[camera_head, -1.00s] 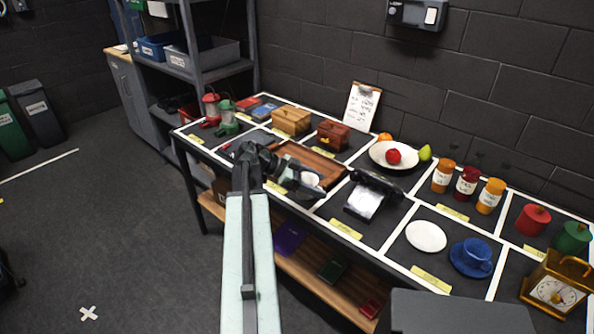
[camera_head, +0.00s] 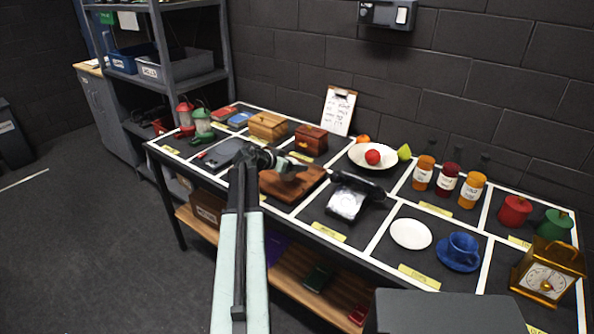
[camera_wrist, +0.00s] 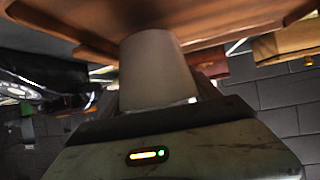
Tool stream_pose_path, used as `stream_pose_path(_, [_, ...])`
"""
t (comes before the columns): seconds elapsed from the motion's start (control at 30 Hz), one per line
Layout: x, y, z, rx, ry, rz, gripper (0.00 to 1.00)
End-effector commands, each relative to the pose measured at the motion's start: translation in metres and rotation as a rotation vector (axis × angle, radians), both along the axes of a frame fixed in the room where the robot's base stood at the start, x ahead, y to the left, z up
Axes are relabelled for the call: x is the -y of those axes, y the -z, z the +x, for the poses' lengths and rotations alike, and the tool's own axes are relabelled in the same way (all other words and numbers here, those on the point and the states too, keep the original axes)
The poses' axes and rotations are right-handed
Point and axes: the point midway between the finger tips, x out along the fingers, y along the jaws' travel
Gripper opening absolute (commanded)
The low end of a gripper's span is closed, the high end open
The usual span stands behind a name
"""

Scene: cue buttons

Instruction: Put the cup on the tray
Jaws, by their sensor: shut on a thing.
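The grey-white cup (camera_wrist: 155,65) is held between my gripper's fingers in the wrist view, where it meets the brown wooden tray (camera_wrist: 225,20) at its upper end. I cannot tell whether it rests on the tray or hangs just above. In the head view, my gripper (camera_head: 284,168) is over the brown tray (camera_head: 312,186), on the table's front middle part. It is shut on the cup, which is mostly hidden there by the gripper and arm.
A black telephone-like device (camera_head: 349,199) stands just right of the tray. Two wooden boxes (camera_head: 268,125) (camera_head: 310,139) and a white fruit bowl (camera_head: 390,161) are behind. A white plate (camera_head: 410,234) and a blue cup on a saucer (camera_head: 460,250) are to the right.

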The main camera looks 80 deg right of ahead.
Motion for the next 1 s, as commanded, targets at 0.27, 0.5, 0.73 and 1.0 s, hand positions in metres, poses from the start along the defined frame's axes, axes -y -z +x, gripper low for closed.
stream_pose_path(0.27, [0.026, 0.002, -0.008, 0.001, 0.000, -0.001, 0.24])
stream_pose_path(0.5, [0.038, 0.026, -0.012, 0.000, 0.002, 0.000, 0.24])
stream_pose_path(0.73, [0.038, 0.040, -0.012, 0.001, 0.003, 0.000, 0.24])
stream_pose_path(1.0, [0.038, 0.044, -0.013, 0.000, 0.004, 0.000, 0.24])
